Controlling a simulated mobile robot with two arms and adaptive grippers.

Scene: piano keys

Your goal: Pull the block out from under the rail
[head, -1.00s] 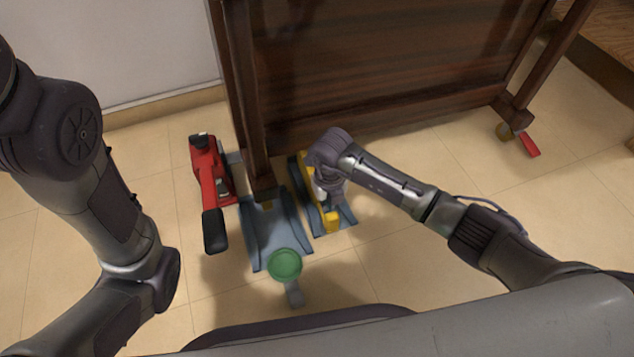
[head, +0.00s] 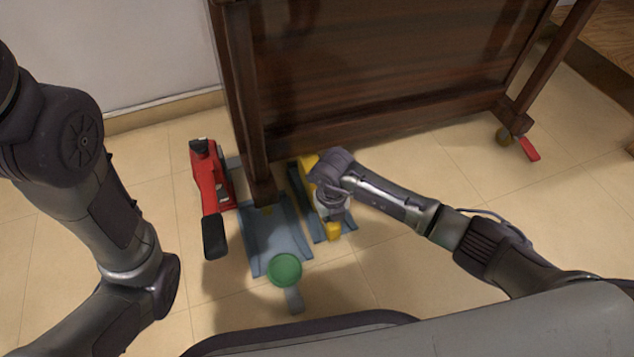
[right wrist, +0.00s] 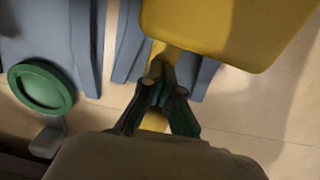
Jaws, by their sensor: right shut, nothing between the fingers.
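A yellow block (head: 333,230) lies along a blue-grey channel piece (head: 297,185) beside the dark wooden leg, its far end near the lower edge of the piano's panel. My right gripper (head: 333,207) is over this block and hides its middle. In the right wrist view, the gripper (right wrist: 160,76) is shut with nothing between its fingertips. A narrow yellow part (right wrist: 153,121) shows behind the fingers, and a large yellow face (right wrist: 230,30) fills the top. I cannot tell whether the fingers touch yellow. My left arm shows at the left; its gripper is out of view.
The piano's wooden leg (head: 257,140) stands at a wider blue-grey tray (head: 268,240). A red jack with a black handle (head: 208,175) is left of it. A green disc (head: 285,269) is in front. A red wedge (head: 528,148) lies far right. Tiled floor is clear at right.

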